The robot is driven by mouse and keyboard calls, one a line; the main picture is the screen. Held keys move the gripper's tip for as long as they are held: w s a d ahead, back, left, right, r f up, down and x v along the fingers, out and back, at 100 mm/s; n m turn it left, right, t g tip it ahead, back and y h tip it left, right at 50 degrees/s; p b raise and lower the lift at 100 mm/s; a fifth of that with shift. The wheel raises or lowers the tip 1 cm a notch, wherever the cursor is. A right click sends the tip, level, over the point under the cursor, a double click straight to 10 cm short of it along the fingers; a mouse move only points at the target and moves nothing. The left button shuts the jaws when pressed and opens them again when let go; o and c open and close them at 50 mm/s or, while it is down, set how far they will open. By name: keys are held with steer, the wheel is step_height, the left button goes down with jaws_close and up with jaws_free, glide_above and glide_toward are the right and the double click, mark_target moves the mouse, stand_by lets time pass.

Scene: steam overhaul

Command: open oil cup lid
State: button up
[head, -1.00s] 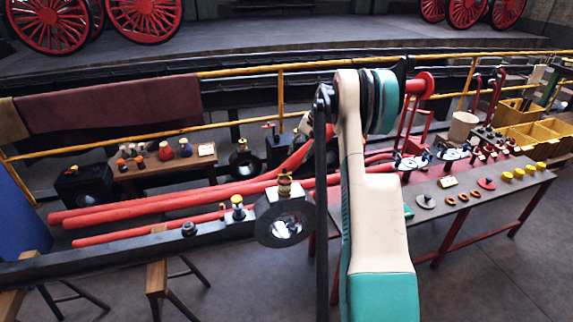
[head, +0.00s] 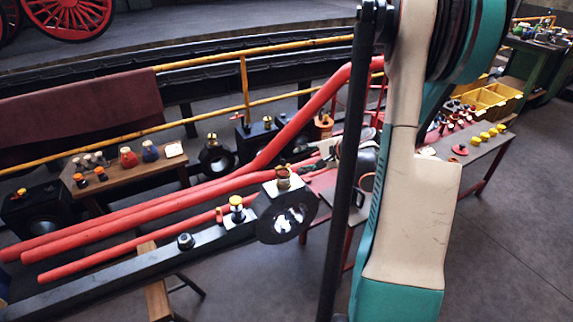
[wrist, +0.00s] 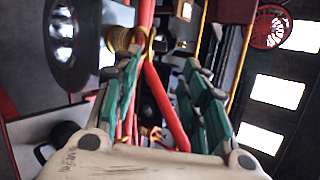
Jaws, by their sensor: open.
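A brass oil cup (head: 283,178) stands upright on the round end of the dark rod in the head view. It also shows as a brass shape (wrist: 124,40) at upper left in the wrist view, near the left finger; I cannot tell whether they touch. Its lid is too small to read as open or shut. My gripper (wrist: 160,64) is open, its green fingers apart with nothing held between them. In the head view the gripper is partly hidden behind my arm and a dark post, just right of the cup.
A smaller cup with a yellow top (head: 237,205) and a dark nut (head: 186,241) sit on the rod (head: 130,268). Red bars (head: 150,215) run behind it. A wooden bench (head: 128,184) with bottles stands left. A grey table (head: 478,160) with parts is at right.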

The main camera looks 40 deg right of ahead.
mark_target(287, 166)
steer(key=b+x, duration=0.2)
steer(key=x, duration=0.8)
steer(key=shift+f+b, duration=0.15)
steer(key=shift+b, duration=0.25)
steer(key=c, duration=0.9)
